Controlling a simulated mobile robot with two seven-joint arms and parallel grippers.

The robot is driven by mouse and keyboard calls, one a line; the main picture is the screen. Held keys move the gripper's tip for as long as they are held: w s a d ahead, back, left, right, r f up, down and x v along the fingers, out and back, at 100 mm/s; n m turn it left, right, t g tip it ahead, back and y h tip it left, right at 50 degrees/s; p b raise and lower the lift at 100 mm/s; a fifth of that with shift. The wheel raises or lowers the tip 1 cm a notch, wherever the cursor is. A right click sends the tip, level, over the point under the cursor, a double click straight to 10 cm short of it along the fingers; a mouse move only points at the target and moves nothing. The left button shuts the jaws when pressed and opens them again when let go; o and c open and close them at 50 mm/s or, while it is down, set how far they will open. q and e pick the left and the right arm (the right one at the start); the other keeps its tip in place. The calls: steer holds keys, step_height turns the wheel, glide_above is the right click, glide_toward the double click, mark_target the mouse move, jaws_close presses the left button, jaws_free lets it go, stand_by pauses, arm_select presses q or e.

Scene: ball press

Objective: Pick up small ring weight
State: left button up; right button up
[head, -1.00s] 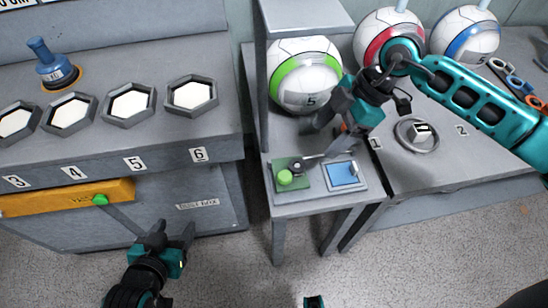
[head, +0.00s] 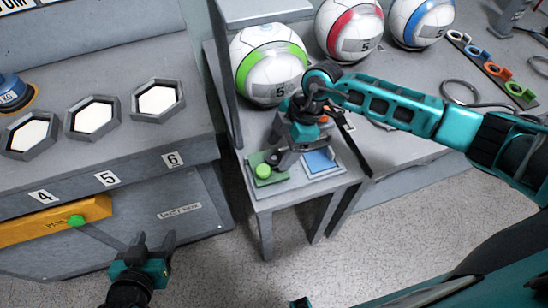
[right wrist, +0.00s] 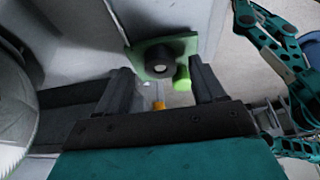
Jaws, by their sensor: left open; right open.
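In the right wrist view, the dark round piece (right wrist: 160,62) has a pale centre and lies ahead of my open fingers. My right gripper (head: 284,161) is over the stand, close to this piece; the right wrist view shows its fingers apart (right wrist: 162,85), with nothing clamped. My left gripper (head: 154,242) is open and empty in front of the grey cabinet.
A blue pad (head: 320,161) lies right of the green one. Balls with green (head: 270,65), red (head: 349,30) and blue (head: 422,22) bands stand behind. Coloured rings (head: 497,70) lie on a strip at right. The cabinet (head: 130,240) is left.

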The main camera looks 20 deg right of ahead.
steer(key=shift+x, duration=1.05)
steer(key=shift+r, duration=0.1)
steer(key=c, duration=1.2)
